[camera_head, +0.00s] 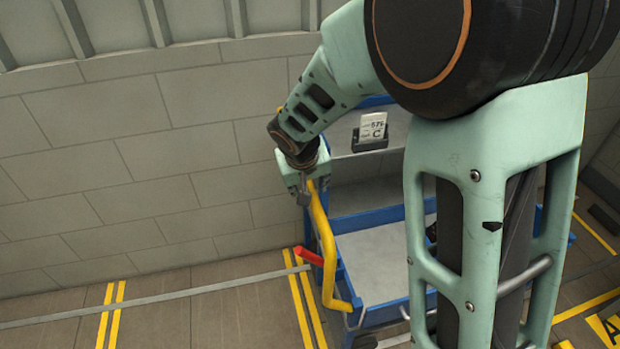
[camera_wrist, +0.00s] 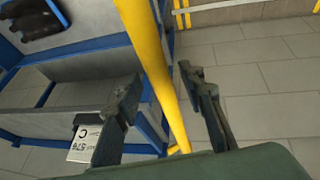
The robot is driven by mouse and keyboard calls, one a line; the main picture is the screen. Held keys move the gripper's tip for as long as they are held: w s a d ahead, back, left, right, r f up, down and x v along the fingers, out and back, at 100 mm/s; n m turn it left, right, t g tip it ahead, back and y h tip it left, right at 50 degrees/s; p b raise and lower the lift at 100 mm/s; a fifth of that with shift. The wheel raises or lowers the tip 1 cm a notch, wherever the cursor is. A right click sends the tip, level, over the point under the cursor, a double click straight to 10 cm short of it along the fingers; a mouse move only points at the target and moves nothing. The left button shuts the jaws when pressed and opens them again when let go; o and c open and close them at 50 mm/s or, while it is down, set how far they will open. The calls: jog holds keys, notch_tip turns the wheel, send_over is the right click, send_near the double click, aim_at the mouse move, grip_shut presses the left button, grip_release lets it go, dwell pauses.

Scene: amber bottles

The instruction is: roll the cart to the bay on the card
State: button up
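The cart (camera_head: 352,222) has a blue frame with grey shelves and stands by the wall, partly hidden behind my arm. Its yellow handle bar (camera_head: 326,240) runs down its left side. A white card (camera_head: 373,126) sits in a dark holder on the cart's upper part; "576" and a "C" can be read on it. The card also shows upside down in the wrist view (camera_wrist: 85,140). My gripper (camera_head: 306,196) is at the top of the yellow bar. In the wrist view, its fingers (camera_wrist: 160,80) are apart, with the bar between them and gaps showing on both sides.
A red lever (camera_head: 312,257) sticks out at the cart's lower left. Yellow double lines (camera_head: 305,310) and (camera_head: 110,315) mark the floor, with a grey strip (camera_head: 170,295) across it. A yellow floor plate with an "A" (camera_head: 610,328) is at lower right. Floor left of the cart is clear.

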grip_shut()
dwell(0.3)
jog(key=shift+a, duration=0.1)
